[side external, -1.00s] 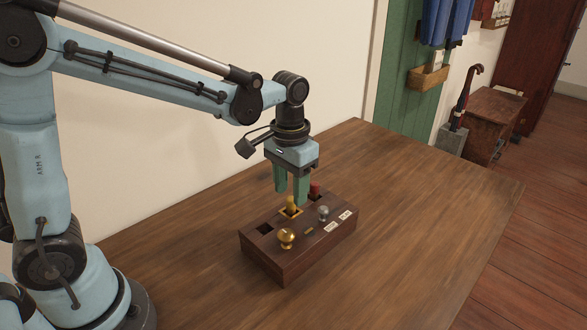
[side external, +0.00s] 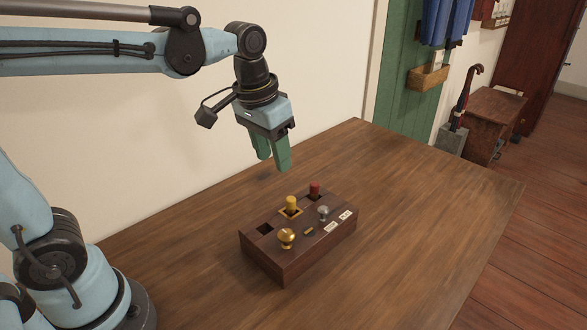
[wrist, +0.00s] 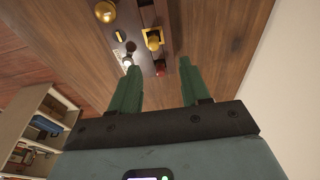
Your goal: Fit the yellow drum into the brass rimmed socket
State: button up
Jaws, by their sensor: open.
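The yellow drum (side external: 291,203) stands upright in the brass rimmed socket (side external: 286,214), in the middle of the dark wooden block's (side external: 270,264) back row. The drum's top rises above the brass rim, and its lower part is hidden in the socket. My gripper (side external: 271,164) is open and empty, up and to the left of the drum, clear of the block. In the wrist view the yellow drum (wrist: 153,40) shows beyond the tips of my gripper (wrist: 157,66).
A red peg (side external: 314,190) stands behind the drum. An empty square hole (side external: 265,229) is at the block's left. A brass knob (side external: 286,237) and a silver knob (side external: 323,211) stand along the front. The wooden table (side external: 420,200) is clear around the block.

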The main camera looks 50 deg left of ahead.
jog(key=s+a+f+t, duration=0.2)
jog(key=s+f+t, duration=0.2)
jog(key=s+t, duration=0.1)
jog(key=shift+s+a+f, duration=0.2)
jog(key=shift+s+a, duration=0.05)
jog(key=shift+s, duration=0.2)
jog(key=shift+o, duration=0.2)
dwell(0.9)
